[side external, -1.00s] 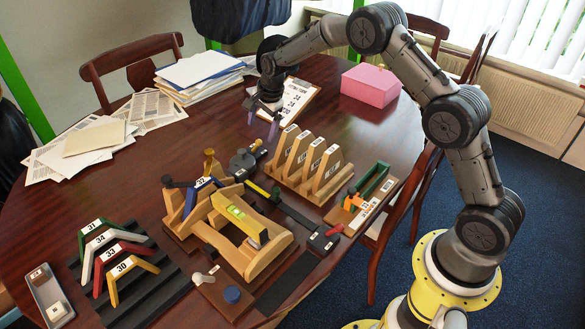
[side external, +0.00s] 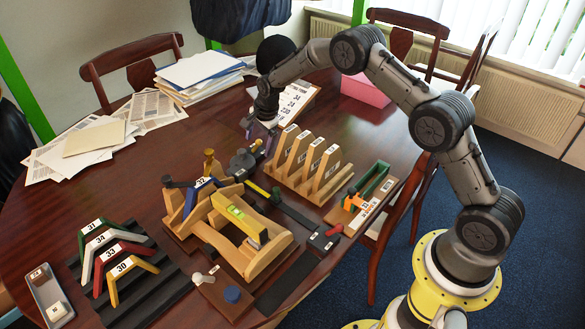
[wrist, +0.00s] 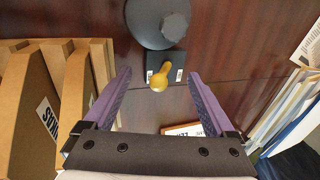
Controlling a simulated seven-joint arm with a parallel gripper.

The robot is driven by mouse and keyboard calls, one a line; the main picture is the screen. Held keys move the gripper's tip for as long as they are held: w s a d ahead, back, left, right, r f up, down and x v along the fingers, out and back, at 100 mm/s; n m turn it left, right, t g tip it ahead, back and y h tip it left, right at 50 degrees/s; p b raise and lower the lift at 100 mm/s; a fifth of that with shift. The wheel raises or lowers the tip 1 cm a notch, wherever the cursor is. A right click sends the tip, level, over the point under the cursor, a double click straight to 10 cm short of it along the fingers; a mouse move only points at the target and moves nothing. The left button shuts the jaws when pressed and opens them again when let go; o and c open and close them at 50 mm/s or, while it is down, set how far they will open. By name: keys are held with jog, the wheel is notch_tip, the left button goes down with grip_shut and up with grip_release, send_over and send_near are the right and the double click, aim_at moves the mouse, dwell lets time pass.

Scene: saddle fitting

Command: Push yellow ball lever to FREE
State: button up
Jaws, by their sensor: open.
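The yellow ball lever (wrist: 158,79) shows in the wrist view, its ball over a small dark plate (wrist: 177,60) with white labels too small to read. The plate adjoins a dark round base (wrist: 150,22). In the side view this dark round device (side external: 242,162) stands on the table behind the wooden saddle fixture. My gripper (wrist: 158,76) is open, with purple fingers on either side of the yellow ball and a gap to each. In the side view my gripper (side external: 259,133) is low beside the device; the ball is hard to make out there.
A rack of upright wooden boards (side external: 307,163) stands close on the right of the device in the side view. The wooden fixture (side external: 240,235) is in front. A clipboard (side external: 297,100) lies behind. Bare table (side external: 165,150) is free to the left.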

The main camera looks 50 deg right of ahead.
aim_at(249, 149)
jog(key=shift+w, duration=0.15)
jog(key=shift+w, duration=2.4)
jog(key=shift+r, duration=0.1)
jog(key=shift+w+v, duration=0.2)
jog(key=shift+v, duration=0.75)
jog(key=shift+w+v, duration=0.25)
jog(key=shift+v, duration=0.7)
jog(key=shift+w+v, duration=0.2)
jog(key=shift+v, duration=0.8)
jog(key=shift+r, duration=0.3)
